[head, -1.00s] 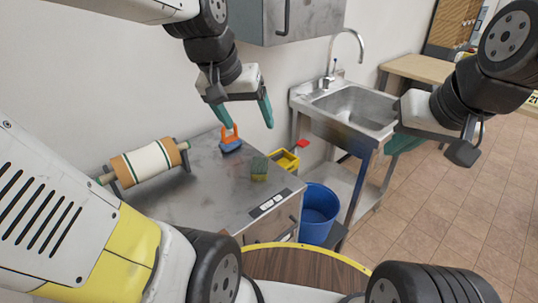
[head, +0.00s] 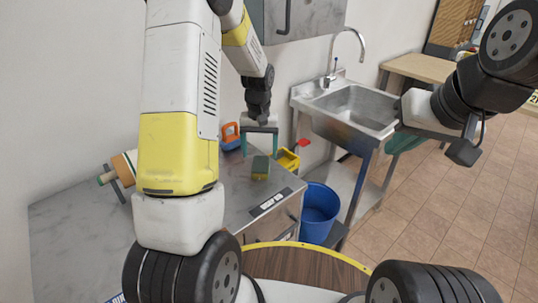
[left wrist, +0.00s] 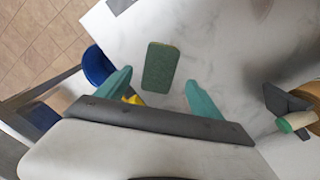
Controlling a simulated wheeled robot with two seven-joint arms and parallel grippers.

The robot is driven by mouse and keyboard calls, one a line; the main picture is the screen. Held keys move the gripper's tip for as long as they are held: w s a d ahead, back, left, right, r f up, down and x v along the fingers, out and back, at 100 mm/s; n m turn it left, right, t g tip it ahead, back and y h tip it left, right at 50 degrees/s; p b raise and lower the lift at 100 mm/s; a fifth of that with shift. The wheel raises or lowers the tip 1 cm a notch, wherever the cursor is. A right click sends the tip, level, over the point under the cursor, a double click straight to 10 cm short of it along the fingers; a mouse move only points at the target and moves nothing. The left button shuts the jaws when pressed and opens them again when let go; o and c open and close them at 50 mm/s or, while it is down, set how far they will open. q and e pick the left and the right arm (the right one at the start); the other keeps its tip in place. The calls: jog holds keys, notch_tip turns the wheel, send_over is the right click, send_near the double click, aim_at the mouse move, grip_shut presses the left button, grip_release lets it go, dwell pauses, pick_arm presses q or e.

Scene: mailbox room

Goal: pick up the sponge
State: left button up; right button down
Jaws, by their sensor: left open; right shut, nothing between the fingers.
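The sponge (head: 260,167), green on top with a yellow layer below, lies on the grey counter (head: 237,207) near its right side. It also shows in the left wrist view (left wrist: 160,67), just ahead of and between the fingers. My left gripper (head: 260,154) is open, pointing down, just behind and above the sponge in the head view; its teal fingers in the left wrist view (left wrist: 160,92) stand apart with nothing held. My right gripper (head: 410,138) is at the right beside the sink, partly hidden behind its own wrist.
A blue-and-orange object (head: 229,136) stands behind the sponge to the left. A yellow container (head: 287,160) is close to its right. A roll on a stand (head: 124,167) is at the left, partly hidden by my arm. A blue bucket (head: 320,210) and a sink (head: 355,107) are to the right.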

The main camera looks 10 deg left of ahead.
aim_at(261, 163)
pick_arm(q)
notch_tip(261, 163, down, 6)
jog(key=shift+d, duration=0.1)
jog(key=c, duration=1.5)
jog(key=shift+w+r, duration=0.1)
jog(key=shift+r, duration=0.55)
jog(key=shift+c, duration=0.2)
notch_tip(261, 163, up, 2)
jog(key=shift+r, duration=0.1)
jog(key=shift+s+d+r, duration=0.15)
jog(key=shift+s+d, duration=0.05)
jog(key=shift+s, duration=0.5)
jog(key=s+d, duration=0.1)
jog(key=s, duration=0.3)
jog(key=s+d+r, duration=0.1)
jog(key=s, duration=0.4)
jog(key=s+d, duration=0.2)
jog(key=s, duration=0.3)
jog(key=shift+r, duration=0.15)
